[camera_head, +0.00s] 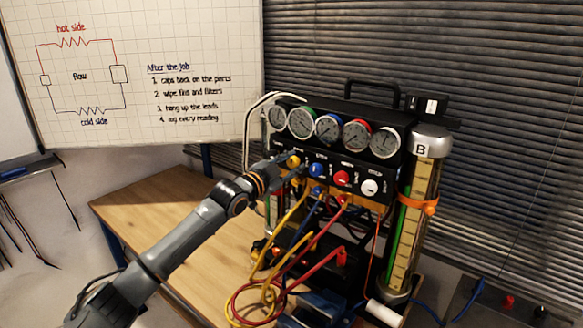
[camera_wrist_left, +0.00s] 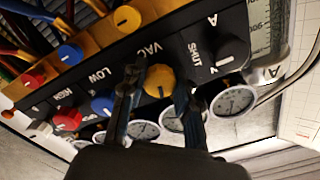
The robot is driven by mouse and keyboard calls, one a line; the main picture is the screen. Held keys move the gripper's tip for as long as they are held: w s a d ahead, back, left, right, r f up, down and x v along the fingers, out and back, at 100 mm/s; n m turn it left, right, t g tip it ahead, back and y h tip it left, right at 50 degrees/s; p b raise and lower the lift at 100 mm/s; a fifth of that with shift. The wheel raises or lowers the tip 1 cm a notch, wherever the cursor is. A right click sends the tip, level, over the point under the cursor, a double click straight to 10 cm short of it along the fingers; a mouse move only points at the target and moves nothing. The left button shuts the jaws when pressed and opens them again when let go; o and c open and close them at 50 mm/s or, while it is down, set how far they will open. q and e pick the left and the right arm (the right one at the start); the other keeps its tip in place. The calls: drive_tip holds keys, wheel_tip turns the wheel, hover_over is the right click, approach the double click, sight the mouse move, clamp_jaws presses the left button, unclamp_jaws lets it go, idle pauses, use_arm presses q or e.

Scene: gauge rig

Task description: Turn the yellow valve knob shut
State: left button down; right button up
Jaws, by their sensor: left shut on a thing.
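My left gripper (camera_head: 282,163) is shut on this knob, reaching in from the left. The word SHUT is printed on the panel beside it. My right gripper is not in view.
Blue (camera_head: 316,170), red (camera_head: 341,178) and white (camera_head: 369,187) knobs continue the row. Several gauges (camera_head: 329,127) stand above. Coloured hoses (camera_head: 290,235) hang in front. A clear cylinder (camera_head: 413,220) stands on the right. The wooden table (camera_head: 150,215) is bare at left.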

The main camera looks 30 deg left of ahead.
use_arm(q)
drive_tip(key=m, duration=0.3)
drive_tip(key=m+p, duration=0.1)
drive_tip(key=m, duration=0.2)
drive_tip(key=shift+r+m, duration=0.1)
drive_tip(key=shift+m, duration=0.2)
drive_tip(key=m+p, duration=0.1)
drive_tip(key=m, duration=0.3)
drive_tip(key=shift+m+p, duration=0.55)
drive_tip(key=shift+m, duration=1.55)
drive_tip(key=c, duration=1)
unclamp_jaws()
drive_tip(key=shift+s, duration=0.15)
